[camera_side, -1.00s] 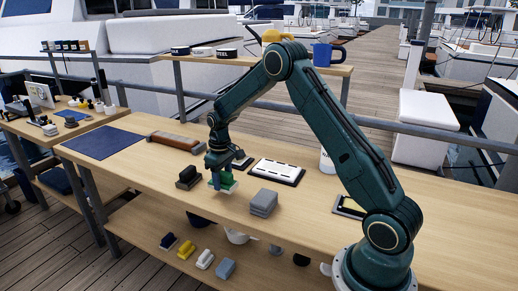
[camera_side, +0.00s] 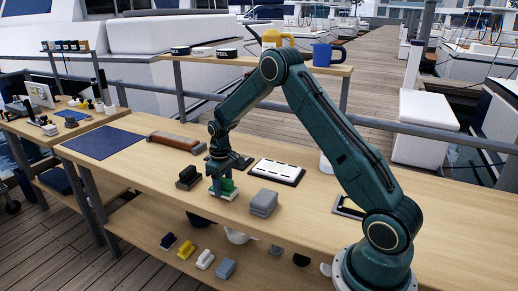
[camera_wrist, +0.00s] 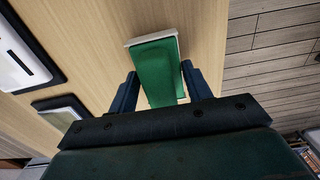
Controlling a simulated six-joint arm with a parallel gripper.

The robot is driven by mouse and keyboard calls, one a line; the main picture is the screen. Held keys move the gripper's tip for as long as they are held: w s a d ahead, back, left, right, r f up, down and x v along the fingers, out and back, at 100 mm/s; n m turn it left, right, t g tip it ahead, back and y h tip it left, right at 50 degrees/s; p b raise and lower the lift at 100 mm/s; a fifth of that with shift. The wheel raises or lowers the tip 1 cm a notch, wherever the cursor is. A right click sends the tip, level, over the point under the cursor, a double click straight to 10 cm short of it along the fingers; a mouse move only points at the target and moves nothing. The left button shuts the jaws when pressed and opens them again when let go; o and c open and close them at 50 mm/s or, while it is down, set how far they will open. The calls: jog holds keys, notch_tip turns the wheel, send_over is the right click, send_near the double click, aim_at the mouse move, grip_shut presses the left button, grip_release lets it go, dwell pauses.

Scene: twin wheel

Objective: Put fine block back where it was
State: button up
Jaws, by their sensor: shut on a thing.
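The fine block is most likely the green block (camera_wrist: 158,75), which has a pale layer at its far edge in the wrist view. It also shows in the side view (camera_side: 228,186), low over the bench top between a dark brown block and a grey stack. My gripper (camera_side: 222,186) is shut on the green block, with one finger on each side of it in the wrist view (camera_wrist: 158,88). A pale layer shows under the green block in the side view. I cannot tell whether the block touches the bench.
A dark brown block (camera_side: 187,178) stands just left of my gripper, and a grey stack (camera_side: 264,203) to its right. A white-topped tray (camera_side: 275,171) lies behind. A blue mat (camera_side: 103,143) lies at the left. The bench's front edge is close.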

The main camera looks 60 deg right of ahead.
jog(key=shift+f, duration=0.35)
dwell(0.3)
jog(key=o, duration=1.4)
jog(key=shift+r, duration=0.15)
notch_tip(320, 180, up, 14)
jog(key=shift+f, duration=0.25)
